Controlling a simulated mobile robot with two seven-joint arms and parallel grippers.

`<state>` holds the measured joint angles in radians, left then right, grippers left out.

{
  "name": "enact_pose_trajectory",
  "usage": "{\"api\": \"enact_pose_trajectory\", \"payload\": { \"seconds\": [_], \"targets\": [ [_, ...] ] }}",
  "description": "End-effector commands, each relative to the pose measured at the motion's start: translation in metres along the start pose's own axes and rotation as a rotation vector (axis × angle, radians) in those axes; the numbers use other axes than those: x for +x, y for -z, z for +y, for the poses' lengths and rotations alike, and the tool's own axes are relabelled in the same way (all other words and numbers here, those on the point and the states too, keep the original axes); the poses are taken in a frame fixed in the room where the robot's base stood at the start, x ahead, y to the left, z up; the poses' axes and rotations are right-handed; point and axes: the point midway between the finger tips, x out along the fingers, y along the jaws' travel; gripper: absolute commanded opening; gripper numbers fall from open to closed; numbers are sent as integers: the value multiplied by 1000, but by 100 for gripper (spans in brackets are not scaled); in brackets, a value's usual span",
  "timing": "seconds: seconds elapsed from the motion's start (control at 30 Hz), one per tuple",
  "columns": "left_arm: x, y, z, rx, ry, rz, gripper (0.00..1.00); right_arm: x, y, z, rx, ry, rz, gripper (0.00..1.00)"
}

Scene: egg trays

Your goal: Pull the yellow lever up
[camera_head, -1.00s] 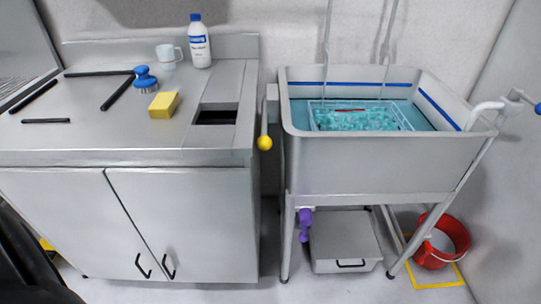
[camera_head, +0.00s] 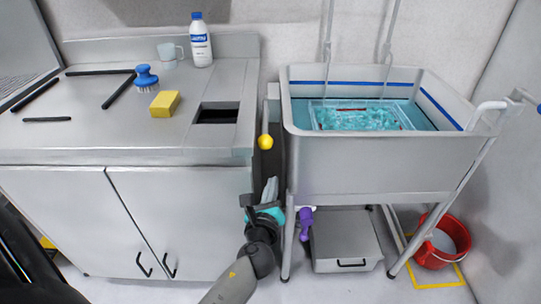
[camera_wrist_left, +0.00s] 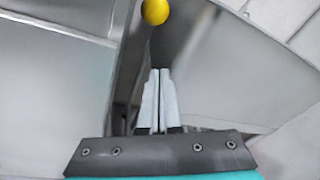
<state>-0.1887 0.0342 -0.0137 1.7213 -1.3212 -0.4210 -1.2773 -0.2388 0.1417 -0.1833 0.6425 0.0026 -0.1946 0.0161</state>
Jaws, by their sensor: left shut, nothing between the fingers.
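The yellow lever is a metal rod with a yellow ball knob (camera_head: 265,142), hanging in the gap between the steel cabinet and the sink tub. The knob also shows at the top of the left wrist view (camera_wrist_left: 155,11). My left gripper (camera_head: 270,185) is below the knob in the head view, pointing up into the gap. Its pale fingers (camera_wrist_left: 158,98) are together and empty, apart from the knob. My right gripper is not in view.
The steel cabinet (camera_head: 205,215) bounds the gap on the left. The sink tub (camera_head: 370,165) with a basket in blue water bounds it on the right. A purple handle (camera_head: 305,222), a metal box (camera_head: 343,238) and a red bucket (camera_head: 432,250) are under or beside the sink.

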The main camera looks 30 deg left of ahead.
Motion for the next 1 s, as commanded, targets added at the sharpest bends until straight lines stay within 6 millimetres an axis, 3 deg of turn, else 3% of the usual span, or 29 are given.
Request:
{"api": "enact_pose_trajectory", "payload": {
  "seconds": [0.47, 0.7, 1.0],
  "targets": [
    [10, 0, 0, 1, 0, -1, 0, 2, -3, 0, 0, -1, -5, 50],
    [47, 1, 0, -1, 1, -2, 0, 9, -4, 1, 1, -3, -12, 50],
    [92, 2, 1, -1, 0, 0, 0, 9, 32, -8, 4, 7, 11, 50]
  ]
}}
